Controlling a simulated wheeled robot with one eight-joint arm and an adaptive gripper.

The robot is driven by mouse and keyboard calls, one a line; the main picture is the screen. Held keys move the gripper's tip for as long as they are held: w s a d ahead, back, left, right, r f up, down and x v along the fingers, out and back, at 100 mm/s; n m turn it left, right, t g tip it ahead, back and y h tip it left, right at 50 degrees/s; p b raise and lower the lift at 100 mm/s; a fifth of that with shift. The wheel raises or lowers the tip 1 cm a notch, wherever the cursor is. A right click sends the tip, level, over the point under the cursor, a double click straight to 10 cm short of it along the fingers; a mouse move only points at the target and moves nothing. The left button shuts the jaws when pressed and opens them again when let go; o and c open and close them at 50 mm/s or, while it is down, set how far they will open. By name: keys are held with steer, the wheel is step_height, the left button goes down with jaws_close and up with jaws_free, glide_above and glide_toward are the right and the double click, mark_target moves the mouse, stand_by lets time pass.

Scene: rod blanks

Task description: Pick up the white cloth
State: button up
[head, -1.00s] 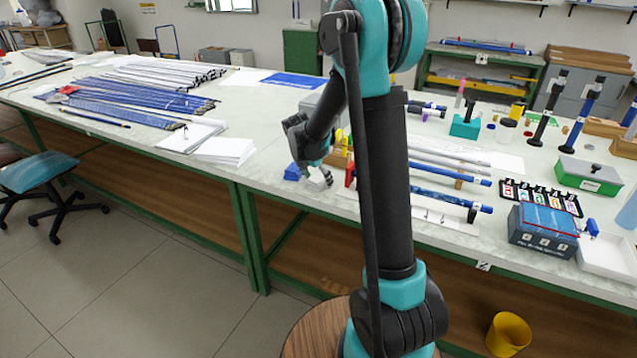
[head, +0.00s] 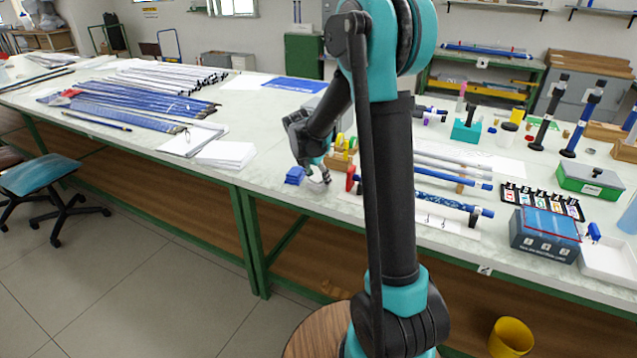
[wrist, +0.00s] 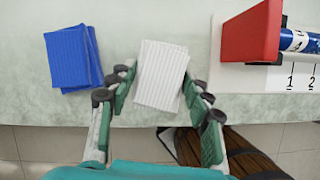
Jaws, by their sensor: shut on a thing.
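The white cloth (wrist: 160,72) is a ribbed, folded rectangle in the middle of the wrist view, near the table's front edge. My gripper (wrist: 163,88) has one finger on each side of it and is shut on it. In the head view my gripper (head: 322,176) is low at the table's front edge, and the cloth is mostly hidden by the fingers. I cannot tell whether the cloth is clear of the table.
A folded blue cloth (wrist: 70,57) lies just left of the white one. A red block (wrist: 252,33) with a blue rod stands to the right on a white numbered sheet. Papers (head: 225,153) lie farther left. Bare tabletop surrounds the cloths.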

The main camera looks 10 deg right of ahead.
mark_target(318, 177)
step_height(318, 177, up, 18)
stand_by(0.3)
